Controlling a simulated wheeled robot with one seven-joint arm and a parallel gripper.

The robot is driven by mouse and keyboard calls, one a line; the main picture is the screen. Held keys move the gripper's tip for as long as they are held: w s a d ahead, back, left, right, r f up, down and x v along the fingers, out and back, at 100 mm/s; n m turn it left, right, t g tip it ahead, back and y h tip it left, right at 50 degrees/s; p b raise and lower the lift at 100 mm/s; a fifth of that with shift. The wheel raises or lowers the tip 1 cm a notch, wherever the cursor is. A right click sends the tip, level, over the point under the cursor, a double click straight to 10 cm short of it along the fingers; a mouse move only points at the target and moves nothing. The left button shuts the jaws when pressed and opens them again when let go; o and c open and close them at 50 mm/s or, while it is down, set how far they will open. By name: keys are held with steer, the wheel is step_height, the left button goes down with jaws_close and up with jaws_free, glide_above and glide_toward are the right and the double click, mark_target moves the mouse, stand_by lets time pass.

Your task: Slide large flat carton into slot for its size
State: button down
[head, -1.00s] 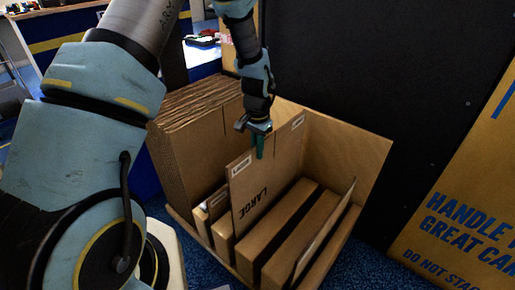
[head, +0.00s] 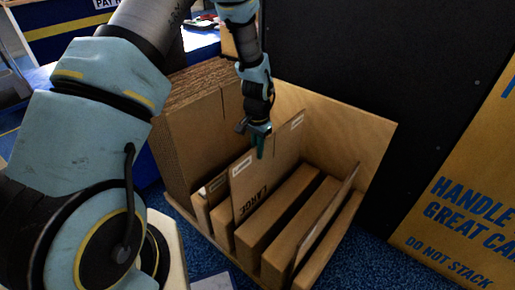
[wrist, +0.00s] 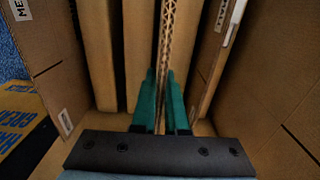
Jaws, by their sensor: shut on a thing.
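The large flat carton (head: 268,180) is tan cardboard with LARGE printed on its face and white labels at its top corners. It stands upright, with its lower part down among the dividers of the cardboard slot rack (head: 345,118). Its bottom edge is hidden. My gripper (head: 259,146) is shut on its top edge. In the wrist view, the green fingers (wrist: 164,100) lie on either side of the carton's corrugated edge (wrist: 167,40). I cannot tell how deep the carton sits.
Thick brown dividers (head: 281,212) fill the rack's front. A thinner sheet (head: 327,225) leans at its right. A stack of cardboard (head: 190,135) stands at the left. A dark panel (head: 400,60) rises behind, and a printed carton (head: 465,205) stands at right.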

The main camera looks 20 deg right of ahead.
mark_target(257, 160)
steer(key=shift+f+b, duration=1.05)
steer(key=shift+f, duration=1.15)
steer(key=c, duration=0.9)
jaws_free()
steer(key=shift+o, duration=0.2)
